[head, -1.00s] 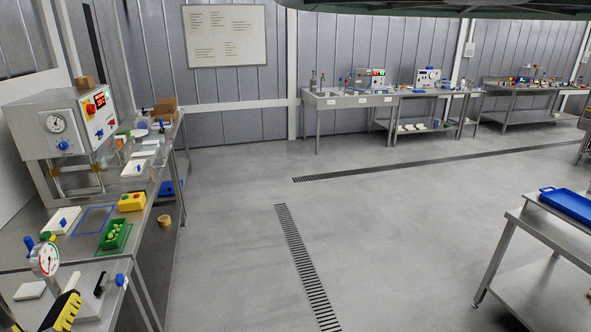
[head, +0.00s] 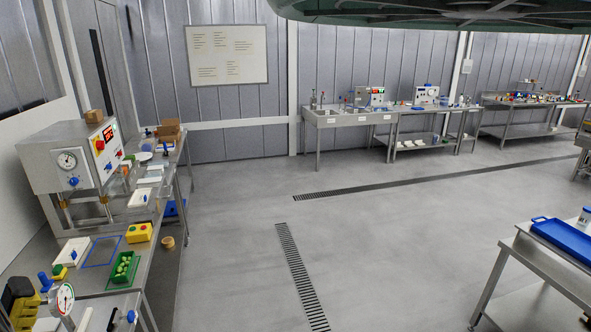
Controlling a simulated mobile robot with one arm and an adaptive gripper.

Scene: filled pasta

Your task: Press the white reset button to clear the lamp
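I cannot make out a white reset button for certain in the head view. A grey press machine (head: 77,157) stands on the left bench, with a dial, a blue knob, a lit red display (head: 108,133) and a red button on a yellow base. A second machine (head: 370,96) with red and green lit spots stands on the far bench. A third white machine (head: 427,94) stands to its right. Which of these carries the lamp and button is too small to tell. No gripper fingers are recognisable in view.
The left bench holds a yellow box (head: 139,232), a green tray (head: 124,269) of small pieces and a gauge (head: 65,299). A yellow-and-black shape (head: 20,301) is at the lower left. A blue tray (head: 563,237) lies on the right table. The middle floor is clear.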

